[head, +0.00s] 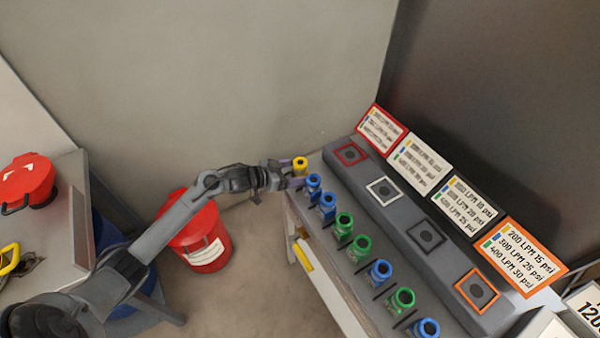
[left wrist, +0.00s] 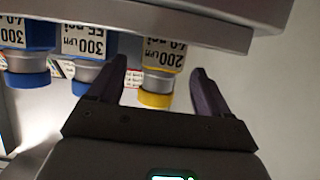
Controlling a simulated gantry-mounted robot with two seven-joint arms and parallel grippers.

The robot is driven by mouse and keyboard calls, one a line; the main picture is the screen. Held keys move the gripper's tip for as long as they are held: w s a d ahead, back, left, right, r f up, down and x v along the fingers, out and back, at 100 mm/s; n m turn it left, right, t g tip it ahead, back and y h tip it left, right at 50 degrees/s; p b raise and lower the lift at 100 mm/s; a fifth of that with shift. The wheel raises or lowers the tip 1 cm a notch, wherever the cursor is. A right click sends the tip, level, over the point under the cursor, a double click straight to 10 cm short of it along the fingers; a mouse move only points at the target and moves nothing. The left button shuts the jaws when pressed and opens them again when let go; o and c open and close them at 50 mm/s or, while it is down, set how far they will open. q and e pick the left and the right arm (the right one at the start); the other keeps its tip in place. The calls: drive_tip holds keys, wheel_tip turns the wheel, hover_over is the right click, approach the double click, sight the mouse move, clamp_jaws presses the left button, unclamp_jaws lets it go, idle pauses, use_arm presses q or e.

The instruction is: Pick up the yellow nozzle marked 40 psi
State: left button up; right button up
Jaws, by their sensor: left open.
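The yellow nozzle (head: 300,164) stands at the far left end of the nozzle row in the head view. In the left wrist view the yellow nozzle (left wrist: 160,80) appears upside down, with a label reading 200 LPM and a psi number that looks like 40. My left gripper (head: 292,174) is at the yellow nozzle. In the left wrist view the open fingers of my left gripper (left wrist: 162,82) are on either side of it, with gaps showing on both sides. My right gripper is not in view.
Blue nozzles (head: 313,184) and green nozzles (head: 344,223) stand along the bench (head: 328,248) beside the yellow one. The closest blue nozzle (left wrist: 92,60) is just outside the left finger in the wrist view. Label signs (head: 521,257) and a grey block with coloured squares (head: 405,222) stand behind. A red bucket (head: 203,247) is on the floor.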

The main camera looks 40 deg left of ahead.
sight(295, 171)
use_arm(q)
drive_tip(key=shift+b+x, duration=0.4)
drive_tip(key=shift+x, duration=1.45)
drive_tip(key=c, duration=1.2)
